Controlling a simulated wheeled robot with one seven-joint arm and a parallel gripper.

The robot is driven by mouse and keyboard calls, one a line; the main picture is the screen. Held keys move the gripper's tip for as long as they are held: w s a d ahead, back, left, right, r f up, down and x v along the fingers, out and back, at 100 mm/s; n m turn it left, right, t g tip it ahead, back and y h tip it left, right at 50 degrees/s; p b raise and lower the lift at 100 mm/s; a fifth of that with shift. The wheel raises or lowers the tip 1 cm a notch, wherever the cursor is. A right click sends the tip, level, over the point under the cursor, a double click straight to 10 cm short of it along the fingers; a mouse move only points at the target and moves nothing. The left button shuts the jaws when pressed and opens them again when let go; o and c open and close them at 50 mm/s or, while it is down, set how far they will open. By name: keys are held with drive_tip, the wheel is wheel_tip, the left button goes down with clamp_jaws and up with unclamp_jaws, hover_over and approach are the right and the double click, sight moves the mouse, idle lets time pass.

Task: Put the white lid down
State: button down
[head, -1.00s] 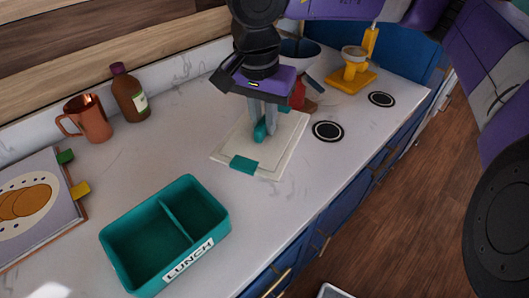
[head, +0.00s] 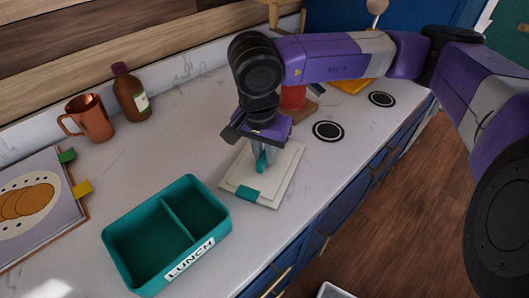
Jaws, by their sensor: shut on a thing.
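The white lid (head: 284,182) is a flat, pale rectangle with teal clips at its edges and a teal handle in its middle. It shows behind the teal lunch box, over the counter. My gripper (head: 260,165) points down over the lid and is shut on its teal handle. The lid looks about level. I cannot tell whether its underside touches the counter. Part of the lid's far side is hidden by my gripper and arm.
The open, two-part teal lunch box (head: 190,207) stands in front and left. A copper mug (head: 90,118), a brown bottle (head: 130,93) and a book (head: 38,205) are at left. A red object (head: 293,96) stands behind my arm. Two black discs (head: 328,131) lie at right.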

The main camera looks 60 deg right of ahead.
sight(262, 159)
drive_tip(key=shift+f+b, duration=0.15)
drive_tip(key=shift+b, duration=0.15)
drive_tip(key=c, duration=1.4)
unclamp_jaws()
drive_tip(key=shift+o, duration=0.2)
drive_tip(key=shift+r+p, duration=0.3)
drive_tip(key=shift+p, duration=0.1)
wheel_tip(262, 159, up, 12)
drive_tip(key=a, duration=0.1)
drive_tip(key=shift+a+f+b, duration=0.15)
drive_tip(key=shift+a+b, duration=0.15)
drive_tip(key=shift+a, duration=0.1)
drive_tip(key=shift+s, duration=0.15)
